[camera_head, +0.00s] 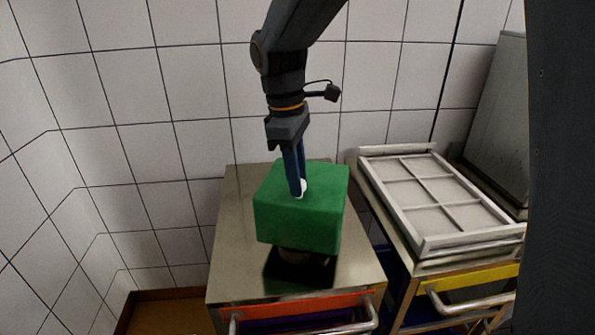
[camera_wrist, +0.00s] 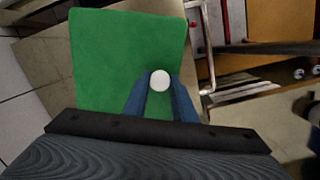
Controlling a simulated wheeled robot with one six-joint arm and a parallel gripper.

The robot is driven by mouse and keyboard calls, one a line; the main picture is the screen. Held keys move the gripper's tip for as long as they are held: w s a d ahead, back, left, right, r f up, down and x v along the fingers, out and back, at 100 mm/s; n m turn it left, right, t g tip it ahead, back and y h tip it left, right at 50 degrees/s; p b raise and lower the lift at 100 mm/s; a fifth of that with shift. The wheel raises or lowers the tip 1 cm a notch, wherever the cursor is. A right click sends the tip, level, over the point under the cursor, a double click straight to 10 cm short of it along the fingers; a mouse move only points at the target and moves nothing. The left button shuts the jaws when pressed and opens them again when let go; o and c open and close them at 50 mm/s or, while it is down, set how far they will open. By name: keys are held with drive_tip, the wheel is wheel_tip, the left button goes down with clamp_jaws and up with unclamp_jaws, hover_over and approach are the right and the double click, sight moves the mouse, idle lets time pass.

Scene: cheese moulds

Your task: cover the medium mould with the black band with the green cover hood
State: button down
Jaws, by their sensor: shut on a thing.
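The green cover hood (camera_head: 298,222) is a box-shaped cover with a white knob on top; it also shows from above in the wrist view (camera_wrist: 105,60). My gripper (camera_head: 298,190) is shut on the white knob (camera_wrist: 160,81), with one blue finger on each side of it. The hood is upright over the metal cart top.
The metal cart top (camera_head: 235,270) has bare room left of the hood and a red-orange front edge with a handle. A second cart at the right carries a white divided frame (camera_head: 430,195). A tiled wall (camera_head: 190,90) stands behind.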

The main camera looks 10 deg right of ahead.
sight(297, 200)
drive_tip(key=shift+f+b, duration=1)
drive_tip(key=shift+f, duration=2.15)
drive_tip(key=c, duration=1.4)
unclamp_jaws()
